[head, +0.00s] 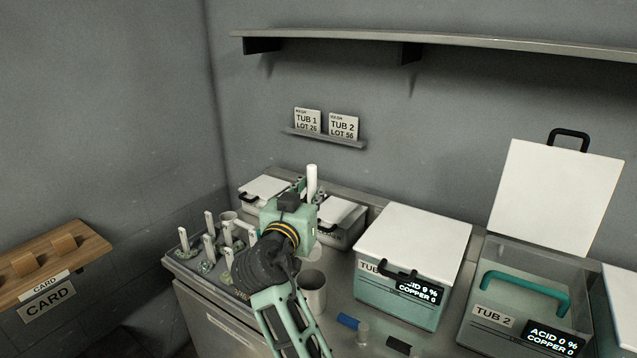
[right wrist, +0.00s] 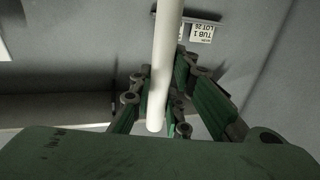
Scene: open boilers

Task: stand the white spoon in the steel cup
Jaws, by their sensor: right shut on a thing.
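The white spoon shows as a white rod (head: 312,178) standing upright above my right gripper (head: 301,187) in the head view. In the right wrist view the white rod (right wrist: 165,60) runs between the green fingers of the gripper (right wrist: 172,90), which is shut on it. The rest of the spoon, including its bowl, is hidden or out of frame. A grey steel cup (head: 315,300) stands on the bench, below and slightly right of the gripper and beside my forearm, which partly covers it. The spoon is above and apart from this cup. My left gripper is not in view.
A tray of several upright white-handled tools (head: 210,222) lies left of my arm. Closed tub 1 (head: 400,291) stands right of the cup; tub 2 (head: 493,325) has its lid raised. Blue-capped (head: 347,322) and black-capped (head: 399,345) items lie in front. A shelf (head: 450,42) hangs above.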

